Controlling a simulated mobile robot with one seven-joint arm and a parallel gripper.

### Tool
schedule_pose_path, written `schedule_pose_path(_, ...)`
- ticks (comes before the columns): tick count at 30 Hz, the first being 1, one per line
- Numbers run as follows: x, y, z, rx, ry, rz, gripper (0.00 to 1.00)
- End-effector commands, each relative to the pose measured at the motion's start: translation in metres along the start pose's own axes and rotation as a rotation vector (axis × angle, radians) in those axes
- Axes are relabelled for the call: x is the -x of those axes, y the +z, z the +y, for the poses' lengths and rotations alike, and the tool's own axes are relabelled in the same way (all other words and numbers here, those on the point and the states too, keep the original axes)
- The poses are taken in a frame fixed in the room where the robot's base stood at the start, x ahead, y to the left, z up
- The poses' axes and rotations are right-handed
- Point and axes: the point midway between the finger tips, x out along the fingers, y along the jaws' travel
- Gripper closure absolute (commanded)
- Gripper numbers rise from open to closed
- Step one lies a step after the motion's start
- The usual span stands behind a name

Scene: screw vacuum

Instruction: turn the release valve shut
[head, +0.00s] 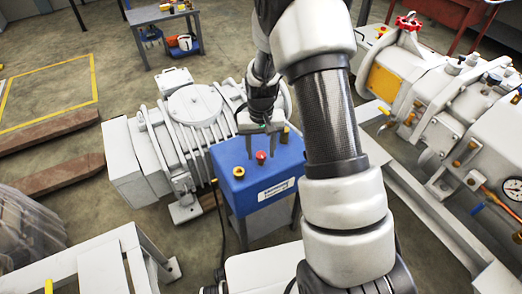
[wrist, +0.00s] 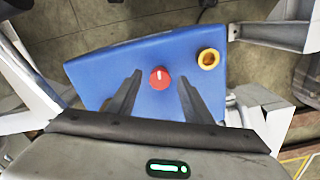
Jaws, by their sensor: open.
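My gripper (head: 262,150) is open and points down over the blue control box (head: 228,158). In the wrist view, its two fingers (wrist: 159,75) stand apart on either side of a red knob (wrist: 160,78). The red knob (head: 261,156) has a white mark pointing up in the wrist view. Whether the fingertips touch the box top cannot be told. A red handwheel (head: 408,21) sits on the machine at the right, far from my gripper. Nothing is labelled as the release valve, so I cannot tell which part it is.
A yellow-ringed button (head: 239,172) is beside the knob. A grey ribbed pump (head: 190,125) stands behind the box. A white machine with valves and a gauge (head: 513,188) fills the right.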

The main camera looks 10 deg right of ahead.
Motion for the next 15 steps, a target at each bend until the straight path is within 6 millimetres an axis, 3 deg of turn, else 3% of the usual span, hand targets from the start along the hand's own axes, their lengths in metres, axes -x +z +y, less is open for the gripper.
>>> schedule_pose_path(1,0.0001,0.0000,0.0000,0.000,0.000,0.000,0.57)
schedule_pose_path(8,0.0003,0.0001,-0.0001,0.000,0.000,0.000,0.95)
schedule_pose_path(15,0.0006,0.0002,-0.0001,-0.018,0.001,-0.001,0.95)
